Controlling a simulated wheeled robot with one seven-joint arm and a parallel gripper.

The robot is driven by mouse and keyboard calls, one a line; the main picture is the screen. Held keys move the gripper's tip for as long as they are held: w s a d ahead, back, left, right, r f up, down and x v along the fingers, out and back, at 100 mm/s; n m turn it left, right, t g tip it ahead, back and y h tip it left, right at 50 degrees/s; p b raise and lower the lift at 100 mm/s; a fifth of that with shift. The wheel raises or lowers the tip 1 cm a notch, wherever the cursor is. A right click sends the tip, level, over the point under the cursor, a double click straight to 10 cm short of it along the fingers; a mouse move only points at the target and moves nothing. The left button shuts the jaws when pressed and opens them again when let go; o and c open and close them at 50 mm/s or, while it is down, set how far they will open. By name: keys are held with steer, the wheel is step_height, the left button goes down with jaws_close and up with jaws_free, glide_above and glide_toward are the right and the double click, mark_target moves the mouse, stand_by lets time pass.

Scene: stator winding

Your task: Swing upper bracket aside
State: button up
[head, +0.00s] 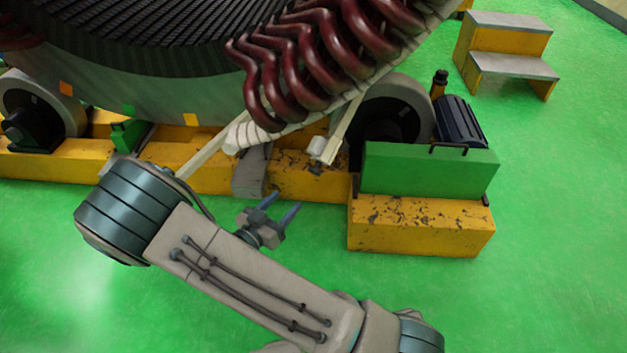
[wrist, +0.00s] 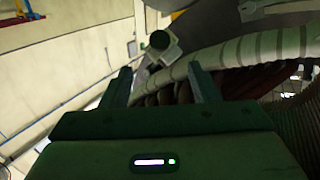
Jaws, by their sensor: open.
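My gripper (head: 279,208) is low in the middle of the head view, in front of the yellow base. Its two blue-grey fingers are apart with nothing between them. In the wrist view the spread fingers (wrist: 159,68) point toward a grey bracket-like part (wrist: 172,52) with a dark round end. That part sits just beyond the fingertips, beside a white wrapped ring, and appears apart from them. I cannot tell for sure that it is the upper bracket. In the head view a grey bracket (head: 252,170) and a white cylindrical end (head: 318,149) show below the coils.
The stator (head: 160,75) with dark red coils (head: 300,60) fills the top. The wrapped ring (wrist: 250,48) runs close right of my fingers. A yellow base (head: 420,225) with a green block (head: 430,170) stands right. Yellow steps (head: 505,45) are behind. Green floor is open in front.

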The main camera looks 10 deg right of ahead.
mark_target(313, 173)
steer(key=b+x, duration=0.4)
steer(key=x, duration=0.9)
steer(key=shift+w+d, duration=0.15)
steer(key=shift+d, duration=0.05)
steer(key=shift+c, duration=0.2)
